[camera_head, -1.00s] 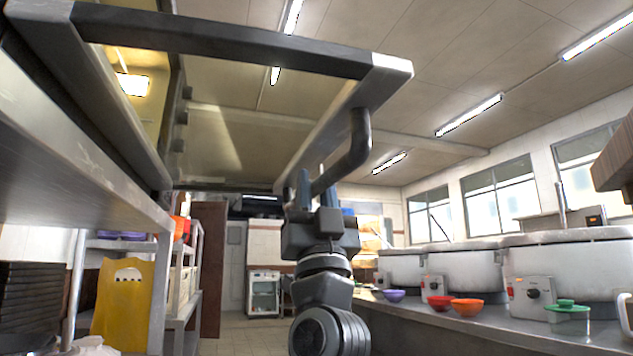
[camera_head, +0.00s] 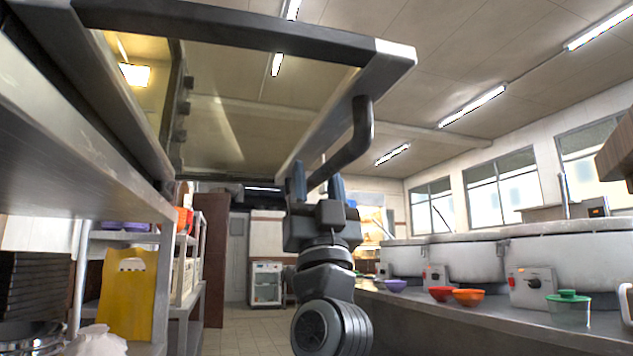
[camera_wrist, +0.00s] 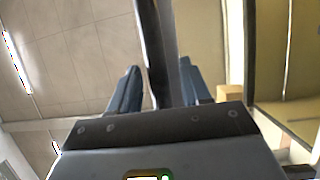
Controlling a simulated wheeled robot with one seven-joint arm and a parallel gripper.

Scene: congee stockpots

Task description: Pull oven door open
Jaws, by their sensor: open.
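The oven door (camera_head: 345,100) is a metal frame around a see-through pane, and it stands swung out at the upper left in the head view. Its dark curved handle (camera_head: 362,130) hangs from the door's right side. My gripper (camera_head: 318,185) is below the handle's lower end, with its blue-grey fingers spread on either side of it. In the wrist view the handle (camera_wrist: 155,45) runs as a dark bar between the open fingers (camera_wrist: 160,80). A gap shows on both sides of the bar there. The oven's inside is mostly hidden.
A metal counter (camera_head: 500,318) with large pots (camera_head: 570,262) and several bowls runs along the right. A steel shelf edge (camera_head: 90,150) fills the left, near a yellow board (camera_head: 128,300). The floor (camera_head: 235,325) between them looks clear.

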